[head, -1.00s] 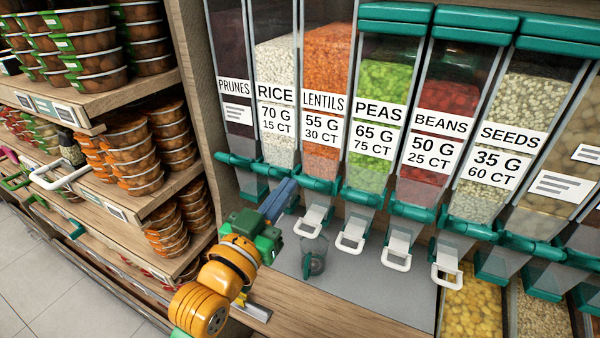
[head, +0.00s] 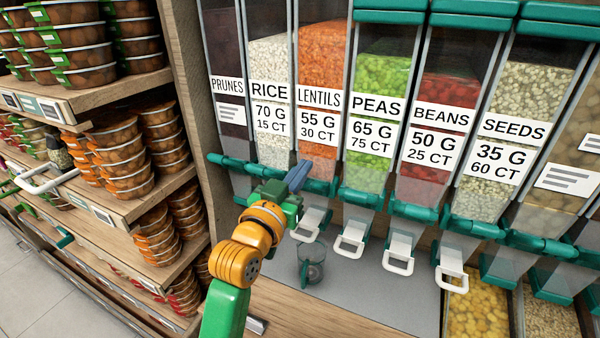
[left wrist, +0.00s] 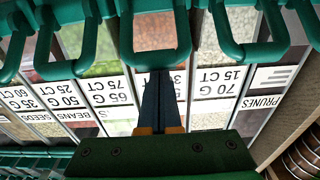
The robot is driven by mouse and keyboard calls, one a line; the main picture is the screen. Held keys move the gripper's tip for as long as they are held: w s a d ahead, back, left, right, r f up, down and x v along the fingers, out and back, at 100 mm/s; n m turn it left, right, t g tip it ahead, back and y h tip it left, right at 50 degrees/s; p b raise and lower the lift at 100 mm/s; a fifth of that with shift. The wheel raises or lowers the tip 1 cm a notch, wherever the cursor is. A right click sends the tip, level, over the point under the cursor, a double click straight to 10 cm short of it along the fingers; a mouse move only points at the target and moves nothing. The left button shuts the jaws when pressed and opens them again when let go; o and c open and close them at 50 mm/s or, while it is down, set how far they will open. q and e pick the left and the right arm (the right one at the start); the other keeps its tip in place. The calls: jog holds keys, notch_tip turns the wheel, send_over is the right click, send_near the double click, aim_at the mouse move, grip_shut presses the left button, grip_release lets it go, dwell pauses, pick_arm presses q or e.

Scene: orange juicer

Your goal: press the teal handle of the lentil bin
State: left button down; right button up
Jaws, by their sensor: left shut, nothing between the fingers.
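The lentil bin (head: 322,62) is a clear column of orange lentils with a LENTILS label, between rice and peas in the head view. Its teal handle (head: 318,186) is at the bottom front, above a pale loop (head: 308,223). My left gripper (head: 299,176) is shut and empty, its dark fingertips just left of that handle and partly overlapping the bin's lower front. In the left wrist view, upside down, the shut fingers (left wrist: 158,100) point at a teal loop (left wrist: 155,58) in front of the lentil column. I cannot tell whether they touch. My right gripper is not in view.
A clear cup (head: 314,262) with a teal handle stands on the grey counter (head: 370,290) below the lentil bin. Neighbouring bins of rice (head: 270,60) and peas (head: 382,75) stand close on either side. Wooden shelves of tubs (head: 110,150) are at the left.

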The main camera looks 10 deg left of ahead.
pick_arm(q)
jog(key=shift+s+a+f, duration=0.1)
jog(key=shift+s+f, duration=0.35)
jog(key=s+f+t+h+b, duration=0.1)
jog(key=s+f+t+b, duration=0.2)
jog(key=b, duration=1.4)
jog(key=shift+a+f+t, duration=0.25)
jog(key=shift+f+t, duration=1.45)
jog(key=shift+f, duration=0.4)
jog(key=shift+s+b, duration=0.1)
jog(key=shift+b, duration=0.2)
